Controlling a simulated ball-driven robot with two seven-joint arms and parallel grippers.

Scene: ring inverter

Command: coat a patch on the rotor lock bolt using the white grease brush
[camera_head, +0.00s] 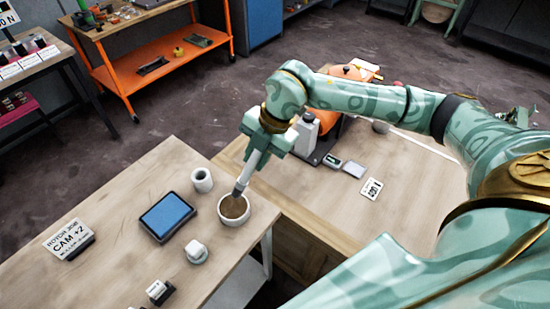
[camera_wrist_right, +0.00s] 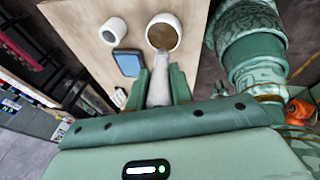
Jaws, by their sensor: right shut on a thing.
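My right gripper (camera_head: 264,143) is shut on the white grease brush (camera_head: 251,170), which points down and to the left. The brush's grey tip reaches into a white bowl (camera_head: 222,219) of brown grease on the left table. In the right wrist view the brush (camera_wrist_right: 159,92) sits between both fingers and its head is at the bowl (camera_wrist_right: 149,31); exact contact with the grease is hard to tell. An orange machine (camera_head: 350,72) is partly hidden behind my right arm. I cannot make out the rotor lock bolt. My left gripper is not in view.
Around the bowl stand a white cup (camera_head: 202,181), a blue pad in a dark tray (camera_head: 167,216), a white knobbed item (camera_head: 196,251) and a sign reading CAM +2 (camera_head: 69,239). Small boxes and a card (camera_head: 371,189) lie on the right table. An orange cart (camera_head: 165,62) stands behind.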

